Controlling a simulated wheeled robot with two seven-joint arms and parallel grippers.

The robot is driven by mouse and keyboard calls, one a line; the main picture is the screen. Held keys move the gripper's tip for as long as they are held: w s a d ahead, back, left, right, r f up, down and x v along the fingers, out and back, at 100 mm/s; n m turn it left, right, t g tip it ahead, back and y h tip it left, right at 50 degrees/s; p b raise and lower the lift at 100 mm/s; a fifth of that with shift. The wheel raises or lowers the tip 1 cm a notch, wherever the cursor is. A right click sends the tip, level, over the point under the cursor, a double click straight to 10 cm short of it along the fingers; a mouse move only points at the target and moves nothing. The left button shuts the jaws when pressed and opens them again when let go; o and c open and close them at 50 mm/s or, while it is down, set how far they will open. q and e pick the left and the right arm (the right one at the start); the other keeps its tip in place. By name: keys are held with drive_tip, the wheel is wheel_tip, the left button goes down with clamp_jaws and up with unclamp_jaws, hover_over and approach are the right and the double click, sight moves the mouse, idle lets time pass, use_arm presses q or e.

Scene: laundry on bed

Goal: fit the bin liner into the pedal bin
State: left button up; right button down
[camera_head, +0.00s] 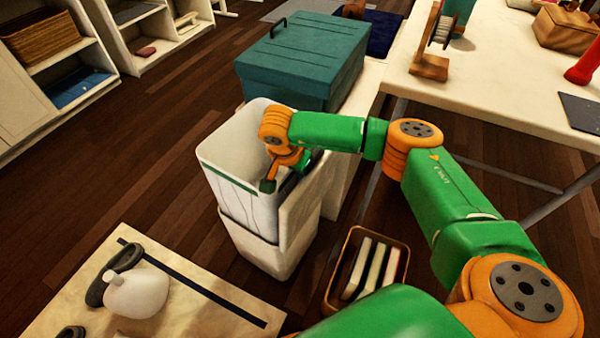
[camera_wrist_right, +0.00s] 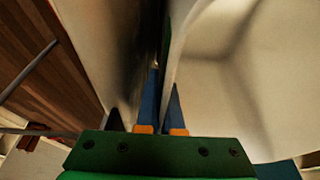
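The pale pedal bin (camera_head: 262,257) stands upright on the floor, left of the table. A white liner (camera_head: 238,208) with a thin green line near its top covers the bin's upper part. Its lower edge shows partway down the outside. The top is open. My right gripper (camera_head: 269,186) is at the bin's right rim, pointing down. In the right wrist view its blue fingers (camera_wrist_right: 162,100) are a little apart, with a thin pale edge between them. Whether they clamp it is unclear. The bin's pale interior (camera_wrist_right: 260,70) shows on the right there. My left gripper is out of view.
A teal lidded box (camera_head: 305,62) stands behind the bin. A brown basket (camera_head: 367,270) with upright slabs is at its front right. A low board (camera_head: 190,308) holds a white round object (camera_head: 137,292). Wooden floor (camera_head: 150,165) is clear on the left.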

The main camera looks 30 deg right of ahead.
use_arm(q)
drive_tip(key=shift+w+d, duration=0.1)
use_arm(e)
drive_tip(key=shift+f, duration=0.2)
drive_tip(key=c, duration=1)
unclamp_jaws()
drive_tip(key=shift+a, duration=0.1)
